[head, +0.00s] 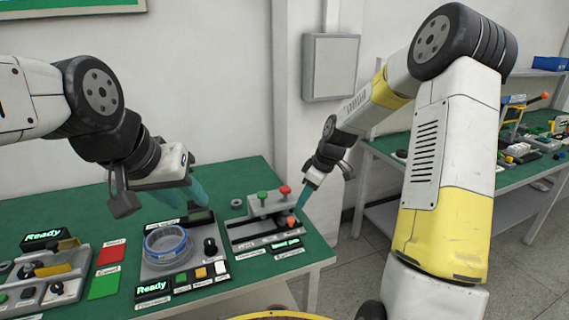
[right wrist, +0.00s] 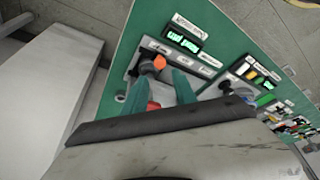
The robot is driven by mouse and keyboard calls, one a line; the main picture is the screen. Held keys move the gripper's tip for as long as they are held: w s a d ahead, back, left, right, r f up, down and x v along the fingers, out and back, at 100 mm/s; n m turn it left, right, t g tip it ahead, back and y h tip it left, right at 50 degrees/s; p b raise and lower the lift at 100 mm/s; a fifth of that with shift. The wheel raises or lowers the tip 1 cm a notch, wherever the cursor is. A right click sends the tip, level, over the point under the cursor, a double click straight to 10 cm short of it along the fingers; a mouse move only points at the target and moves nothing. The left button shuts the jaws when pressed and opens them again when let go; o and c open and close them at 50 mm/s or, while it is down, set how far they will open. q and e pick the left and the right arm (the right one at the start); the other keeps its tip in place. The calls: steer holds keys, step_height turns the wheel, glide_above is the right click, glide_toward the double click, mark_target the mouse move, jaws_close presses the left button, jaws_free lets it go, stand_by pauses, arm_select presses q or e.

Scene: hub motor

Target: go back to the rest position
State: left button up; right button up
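My left gripper (head: 198,192) hangs over the green table, behind and above the device with the blue-rimmed round dish (head: 166,245). Its teal fingers overlap in the head view, so I cannot tell their gap. My right gripper (head: 303,198) points down beside the right end of the device with the green and red buttons (head: 265,205). In the right wrist view its two teal fingers (right wrist: 163,90) are apart with nothing held between them. The orange knob (right wrist: 159,62) and a red button (right wrist: 153,106) show beyond the fingers.
The green table (head: 232,283) also carries a left device with a Ready display (head: 45,238) and red and green pads (head: 106,270). A grey wall box (head: 330,67) hangs behind. A second cluttered table (head: 520,170) stands at right, with floor between.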

steer(key=s+d+r+m+t+h, duration=0.1)
steer(key=s+r+m, duration=0.2)
steer(key=s+r, duration=0.55)
steer(key=s+d+r+m+t, duration=0.1)
steer(key=s+r+m, duration=0.3)
steer(key=s, duration=0.5)
steer(key=s+r+m+t, duration=0.2)
steer(key=s+r+m, duration=0.2)
steer(key=s+r, duration=0.3)
steer(key=s, duration=0.3)
steer(key=shift+s+d+r+m, duration=0.15)
steer(key=shift+d+r+m, duration=0.15)
steer(key=shift+d+r, duration=0.1)
